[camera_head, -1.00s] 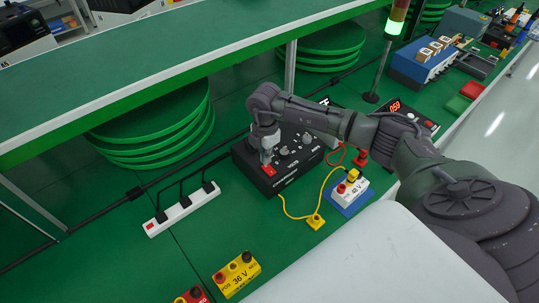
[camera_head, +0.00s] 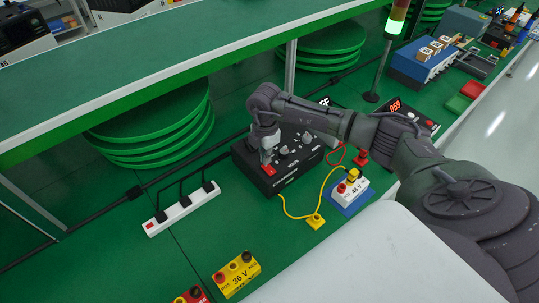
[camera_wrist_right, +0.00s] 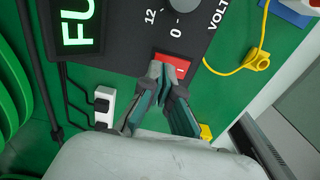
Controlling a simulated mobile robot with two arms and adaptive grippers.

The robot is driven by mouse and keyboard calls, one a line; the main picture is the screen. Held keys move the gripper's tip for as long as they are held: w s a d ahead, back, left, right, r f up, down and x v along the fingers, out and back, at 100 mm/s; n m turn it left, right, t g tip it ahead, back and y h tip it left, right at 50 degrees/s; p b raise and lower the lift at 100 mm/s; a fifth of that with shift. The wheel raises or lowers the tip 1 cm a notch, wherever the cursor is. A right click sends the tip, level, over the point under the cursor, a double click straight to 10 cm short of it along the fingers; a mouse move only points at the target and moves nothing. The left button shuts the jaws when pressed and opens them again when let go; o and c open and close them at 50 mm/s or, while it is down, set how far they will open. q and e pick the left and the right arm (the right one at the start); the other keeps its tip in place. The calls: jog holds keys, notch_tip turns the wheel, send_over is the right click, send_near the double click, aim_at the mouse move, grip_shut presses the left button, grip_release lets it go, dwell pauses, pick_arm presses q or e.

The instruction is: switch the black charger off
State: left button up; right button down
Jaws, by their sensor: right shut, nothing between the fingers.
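The black charger (camera_head: 310,157) stands on the green bench in the middle of the head view, with grey knobs on its top. Its red switch (camera_head: 269,170) is at the near left corner; in the right wrist view the red switch (camera_wrist_right: 179,64) shows beside the fingertips, partly covered by them. My right gripper (camera_head: 266,160) is shut and empty, pointing down at the switch. In the right wrist view its fingertips (camera_wrist_right: 162,72) overlap the switch's edge; I cannot tell whether they press it. A green-lit display (camera_wrist_right: 77,27) reads "FU", cut off. My left gripper is out of view.
A white power strip (camera_head: 183,209) with black plugs lies left of the charger. A white 48 V battery (camera_head: 349,190) on a blue base stands to its right, with yellow and red leads nearby. A yellow 36 V battery (camera_head: 237,276) is at the front. A shelf overhangs behind.

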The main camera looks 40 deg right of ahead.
jog(key=shift+f+b, duration=0.65)
jog(key=shift+f, duration=0.35)
jog(key=shift+r, duration=0.15)
notch_tip(320, 180, up, 7)
jog(key=p, duration=0.5)
jog(key=shift+p, duration=0.35)
dwell(0.6)
